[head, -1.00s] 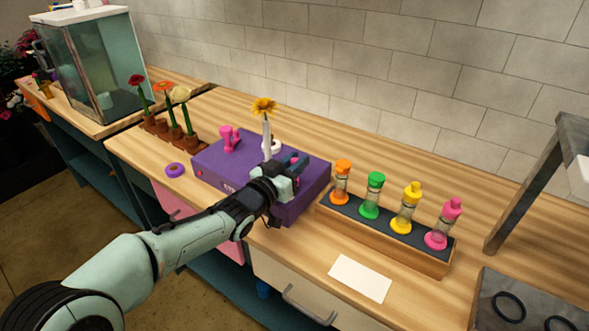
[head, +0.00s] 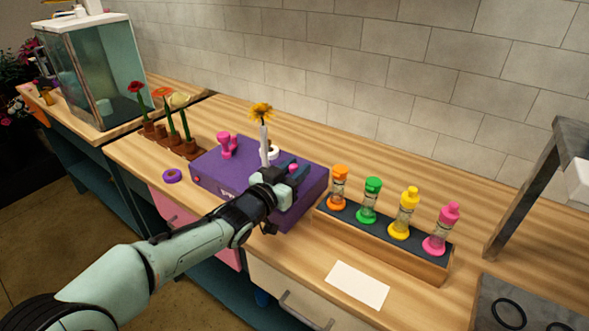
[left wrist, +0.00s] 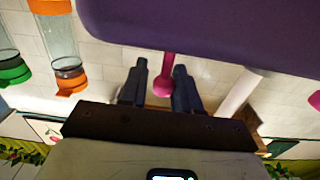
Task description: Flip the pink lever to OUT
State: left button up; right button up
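A purple box (head: 209,175) stands on the wooden counter. The pink lever (head: 293,167) is on its right part, partly hidden by my left gripper (head: 287,172). In the left wrist view the lever (left wrist: 166,72) comes out of the purple box (left wrist: 200,22), and its rounded pink end lies between the two dark fingers of my left gripper (left wrist: 160,84). The fingers are apart, with small gaps beside the lever; I see no clear grip. I cannot read any OUT mark. My right gripper is not in view.
On the box are a pink knob (head: 227,146) and a white vase (head: 264,147) with a yellow flower, close to my left gripper. A rack (head: 385,249) of coloured bottles stands to the right. A white card (head: 357,286) lies in front. A purple ring (head: 172,176) lies left.

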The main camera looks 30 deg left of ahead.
pick_arm(q)
jog(key=shift+f, duration=0.25)
jog(key=s+a, duration=0.1)
jog(key=s, duration=1.2)
jog(key=shift+s+r+p, duration=0.15)
jog(key=shift+r+p, duration=0.1)
jog(key=shift+p, duration=0.2)
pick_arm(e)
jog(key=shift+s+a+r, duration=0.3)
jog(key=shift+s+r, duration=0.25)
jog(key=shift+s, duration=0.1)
